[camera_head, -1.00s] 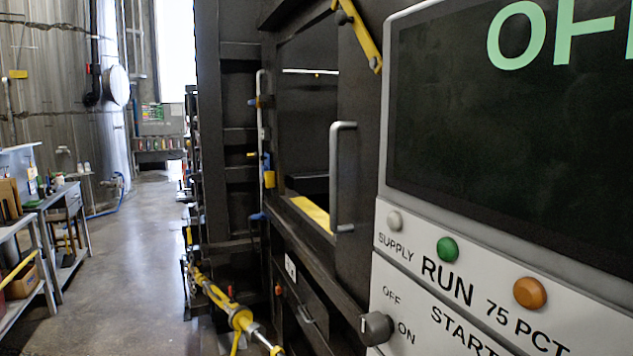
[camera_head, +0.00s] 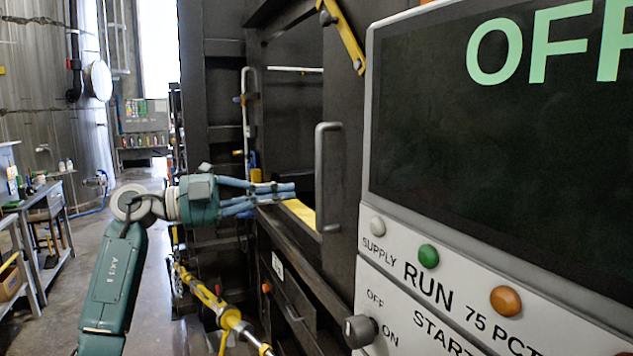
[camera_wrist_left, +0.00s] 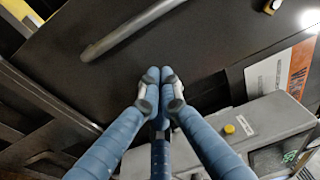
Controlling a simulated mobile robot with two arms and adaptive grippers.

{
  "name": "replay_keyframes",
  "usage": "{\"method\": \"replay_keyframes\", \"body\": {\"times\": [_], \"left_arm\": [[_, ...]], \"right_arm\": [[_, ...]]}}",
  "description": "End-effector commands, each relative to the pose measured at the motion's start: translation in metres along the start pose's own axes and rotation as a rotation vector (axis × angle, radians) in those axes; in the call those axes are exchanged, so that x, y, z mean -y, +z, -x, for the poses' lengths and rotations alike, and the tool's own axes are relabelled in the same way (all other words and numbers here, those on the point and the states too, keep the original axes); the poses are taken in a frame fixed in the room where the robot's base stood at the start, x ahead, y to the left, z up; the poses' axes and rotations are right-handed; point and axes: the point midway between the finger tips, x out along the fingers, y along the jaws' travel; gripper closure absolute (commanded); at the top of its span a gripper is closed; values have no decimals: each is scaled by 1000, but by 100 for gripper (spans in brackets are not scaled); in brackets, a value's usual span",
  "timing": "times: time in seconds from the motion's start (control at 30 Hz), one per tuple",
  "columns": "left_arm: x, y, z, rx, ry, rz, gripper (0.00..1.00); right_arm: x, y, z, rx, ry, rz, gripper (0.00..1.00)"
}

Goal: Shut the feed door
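The feed door (camera_head: 345,120) is a dark panel with a grey bar handle (camera_head: 323,178). It stands beside a dark opening with a yellow sill (camera_head: 302,213), part of which is uncovered to the left of the door. My left gripper (camera_head: 294,191) is in front of that opening, left of the handle and apart from it in the picture, fingers pointing right. In the left wrist view the blue fingers (camera_wrist_left: 160,75) have their tips together with nothing between them. The handle (camera_wrist_left: 130,30) shows beyond them on the dark door (camera_wrist_left: 200,50). My right gripper is not in view.
A control panel (camera_head: 410,270) with a screen reading OFF stands close at the right. A yellow bar (camera_head: 344,38) is above the opening, and a yellow rod (camera_head: 215,303) sticks out low at the left. Open floor and a workbench (camera_head: 45,205) lie further left.

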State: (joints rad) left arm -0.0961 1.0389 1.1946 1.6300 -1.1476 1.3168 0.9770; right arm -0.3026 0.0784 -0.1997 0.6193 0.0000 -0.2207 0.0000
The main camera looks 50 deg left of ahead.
Motion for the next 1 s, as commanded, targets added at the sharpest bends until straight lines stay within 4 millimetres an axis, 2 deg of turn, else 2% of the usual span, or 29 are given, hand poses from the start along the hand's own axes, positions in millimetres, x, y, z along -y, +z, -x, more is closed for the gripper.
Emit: {"method": "replay_keyframes", "body": {"times": [0.17,0.27,0.6,0.8,1.0], "left_arm": [[10,-8,-7,5,29,-34,100],[11,-8,-23,4,28,-31,100],[11,-7,-96,3,25,-31,100],[11,21,-86,7,23,-27,100],[8,31,-82,5,23,-30,100]], "right_arm": [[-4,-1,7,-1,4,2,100],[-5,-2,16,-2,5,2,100],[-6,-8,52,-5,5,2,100],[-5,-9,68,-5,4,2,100],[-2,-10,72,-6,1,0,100]]}}
